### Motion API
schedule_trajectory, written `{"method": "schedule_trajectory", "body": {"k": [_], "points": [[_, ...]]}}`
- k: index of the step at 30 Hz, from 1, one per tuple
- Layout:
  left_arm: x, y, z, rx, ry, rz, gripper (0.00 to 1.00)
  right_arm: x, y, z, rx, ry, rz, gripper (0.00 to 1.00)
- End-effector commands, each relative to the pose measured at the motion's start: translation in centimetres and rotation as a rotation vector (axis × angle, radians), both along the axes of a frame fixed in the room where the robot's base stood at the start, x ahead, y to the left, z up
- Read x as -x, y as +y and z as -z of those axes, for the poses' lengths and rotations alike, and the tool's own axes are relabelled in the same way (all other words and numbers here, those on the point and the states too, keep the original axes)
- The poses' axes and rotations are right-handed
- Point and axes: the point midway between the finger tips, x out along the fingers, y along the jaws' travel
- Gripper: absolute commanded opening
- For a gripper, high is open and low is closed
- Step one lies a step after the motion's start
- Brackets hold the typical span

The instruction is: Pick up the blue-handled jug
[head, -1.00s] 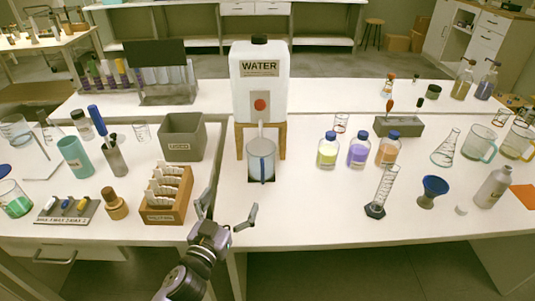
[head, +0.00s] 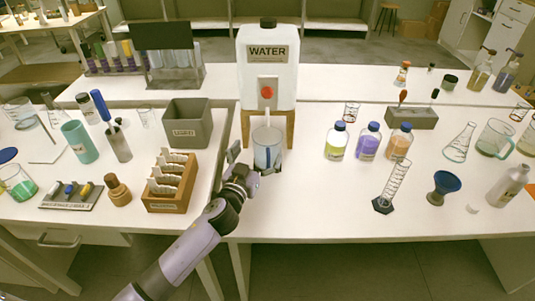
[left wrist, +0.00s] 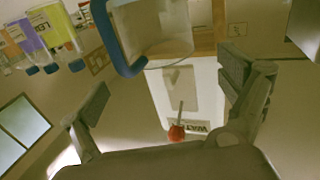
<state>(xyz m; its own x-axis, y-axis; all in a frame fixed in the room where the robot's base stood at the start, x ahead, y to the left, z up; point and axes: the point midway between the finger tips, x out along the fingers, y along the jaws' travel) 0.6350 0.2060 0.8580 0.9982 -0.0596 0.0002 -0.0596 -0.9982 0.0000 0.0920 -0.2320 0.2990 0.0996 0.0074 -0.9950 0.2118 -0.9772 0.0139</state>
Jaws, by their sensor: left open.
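The blue-handled jug (head: 266,144) is clear-walled and stands upright under the tap of the water dispenser (head: 284,64). In the left wrist view the jug (left wrist: 160,30) is at the top, with its blue handle (left wrist: 112,40) towards the camera. My left gripper (head: 256,161) is open at the jug's near side, its fingers spread to either side in the head view. In the left wrist view the gripper (left wrist: 168,82) has nothing between its fingers, and the jug is beyond them. The jug's lower front is partly hidden by my gripper in the head view. My right gripper is not in view.
Left of the jug are a grey bin (head: 187,130) and a wooden card box (head: 169,190). Three blue-capped bottles, one yellow (head: 336,147), stand to the right, with a glass cylinder (head: 395,180) nearer.

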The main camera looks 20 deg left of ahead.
Motion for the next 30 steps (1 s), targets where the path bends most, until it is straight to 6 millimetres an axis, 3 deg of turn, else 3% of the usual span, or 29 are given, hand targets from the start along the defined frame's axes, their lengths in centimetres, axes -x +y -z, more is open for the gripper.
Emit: {"method": "schedule_trajectory", "body": {"k": [15,23,30], "points": [[-5.2,-0.2,0.1,-0.001,0.000,0.000,0.94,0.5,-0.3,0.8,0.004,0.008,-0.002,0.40],[-5.5,-0.2,0.2,0.000,0.001,0.000,0.94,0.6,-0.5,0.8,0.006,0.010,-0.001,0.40],[-5.4,-0.2,0.2,0.000,0.001,0.000,0.79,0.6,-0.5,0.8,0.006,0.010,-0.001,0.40]]}}
